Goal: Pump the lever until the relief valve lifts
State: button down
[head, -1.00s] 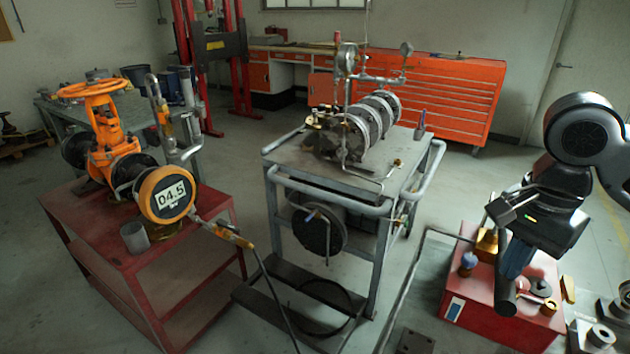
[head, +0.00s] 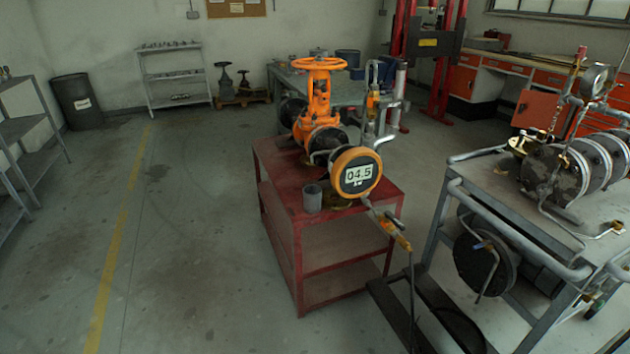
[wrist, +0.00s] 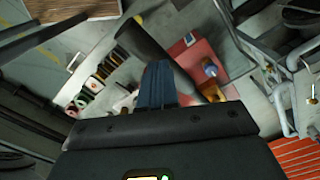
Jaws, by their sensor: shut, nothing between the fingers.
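In the wrist view my gripper (wrist: 157,85) is shut, its fingers pressed together with nothing between them. A dark round bar (wrist: 155,47), which looks like the pump lever, lies diagonally close to the fingertips; I cannot tell whether they touch. The red pump base (wrist: 203,62) shows beyond it, with a blue-topped part and a brass part. In the head view the orange gate valve (head: 318,95) stands on a red cart, and its round gauge (head: 357,173) reads 04.5. I cannot tell which fitting is the relief valve. The pump and my gripper are outside the head view.
The red cart (head: 300,215) also holds a grey cup (head: 312,198). A hose (head: 411,300) hangs from the orange fitting. A grey trolley (head: 480,185) with a cylindrical vessel stands at right. The floor at left, by the yellow line (head: 120,235), is clear.

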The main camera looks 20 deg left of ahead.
notch_tip(320, 180, down, 12)
jog(key=b, duration=0.6)
jog(key=shift+f, duration=0.15)
notch_tip(320, 180, up, 6)
jog(key=p, duration=0.6)
jog(key=shift+f, duration=0.15)
notch_tip(320, 180, up, 7)
jog(key=shift+f, duration=0.15)
dwell(0.4)
